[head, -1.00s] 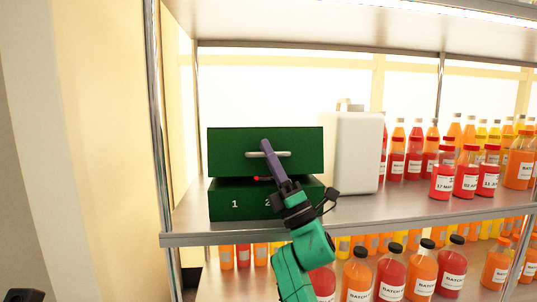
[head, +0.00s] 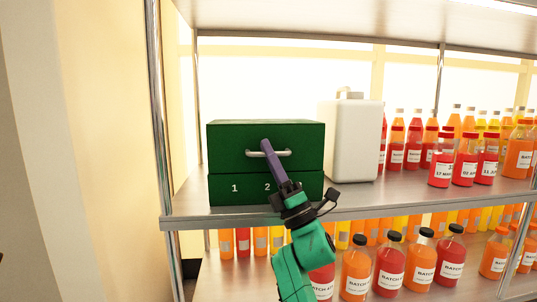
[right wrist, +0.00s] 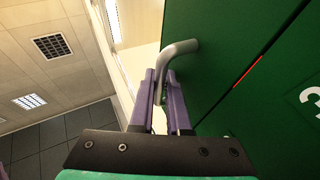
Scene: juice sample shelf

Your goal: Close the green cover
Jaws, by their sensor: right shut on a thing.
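The green cover (head: 232,143) sits low over the green box (head: 222,182) on the upper shelf, its lower edge at the box's top edge in the head view. In the right wrist view a thin dark seam with a red strip (right wrist: 248,72) shows between cover and box; I cannot tell if they fully touch. My right gripper (head: 267,147) has its purple fingers shut on the cover's grey handle (head: 284,153). In the right wrist view the fingers (right wrist: 163,88) clasp the handle bar (right wrist: 178,48). My left gripper is out of view.
A white container (head: 352,140) stands close to the right of the box. Several juice bottles (head: 443,165) stand further right and on the lower shelf (head: 230,278). A metal post (head: 158,130) rises left of the box. Bare shelf surface (head: 400,192) lies right of the box.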

